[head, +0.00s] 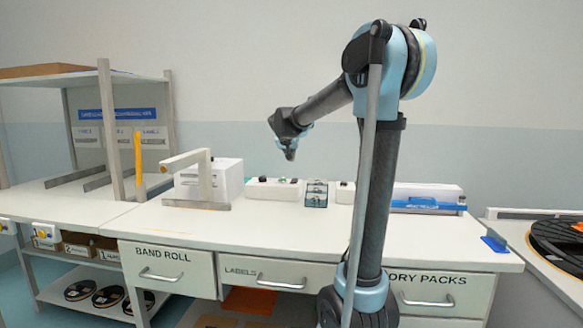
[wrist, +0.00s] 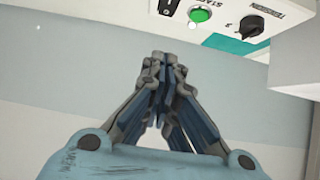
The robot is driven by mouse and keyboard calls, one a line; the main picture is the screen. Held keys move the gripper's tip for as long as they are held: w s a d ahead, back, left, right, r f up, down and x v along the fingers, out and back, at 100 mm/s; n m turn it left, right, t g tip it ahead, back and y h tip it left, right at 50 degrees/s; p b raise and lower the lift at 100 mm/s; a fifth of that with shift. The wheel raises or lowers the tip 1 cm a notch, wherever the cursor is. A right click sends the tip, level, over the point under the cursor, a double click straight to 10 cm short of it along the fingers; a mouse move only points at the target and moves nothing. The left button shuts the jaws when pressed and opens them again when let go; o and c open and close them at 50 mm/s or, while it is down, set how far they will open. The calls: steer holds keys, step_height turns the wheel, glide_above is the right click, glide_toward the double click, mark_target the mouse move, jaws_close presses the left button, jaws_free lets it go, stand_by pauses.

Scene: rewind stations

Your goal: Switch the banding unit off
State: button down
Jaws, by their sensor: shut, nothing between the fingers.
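A white control panel (wrist: 222,12) shows at the top right of the wrist view, its lettering upside down. It carries a black rocker switch (wrist: 168,7) cut by the top edge, a green START button (wrist: 201,15) and a black TENSION knob (wrist: 246,26). I cannot tell the rocker's position. In the head view a low white control box (head: 272,188) with small knobs stands on the bench beside a white machine (head: 222,178) with a beige arm; which part is the banding unit is not marked. My gripper (head: 290,155) is shut and empty, raised above the box, apart from it.
A small blue-grey clear container (head: 317,194) stands right of the control box. A white unit with a blue front (head: 424,204) is farther right. A shelf frame with an orange post (head: 138,152) stands at left. The bench front (head: 250,232) is mostly clear.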

glide_above(293, 180)
steer(key=f, duration=0.4)
steer(key=s+f, duration=0.1)
steer(key=f, duration=0.1)
steer(key=shift+d, duration=0.1)
steer(key=f, duration=0.3)
steer(key=shift+w+d, duration=0.1)
steer(key=shift+w, duration=0.3)
steer(key=shift+f, duration=0.55)
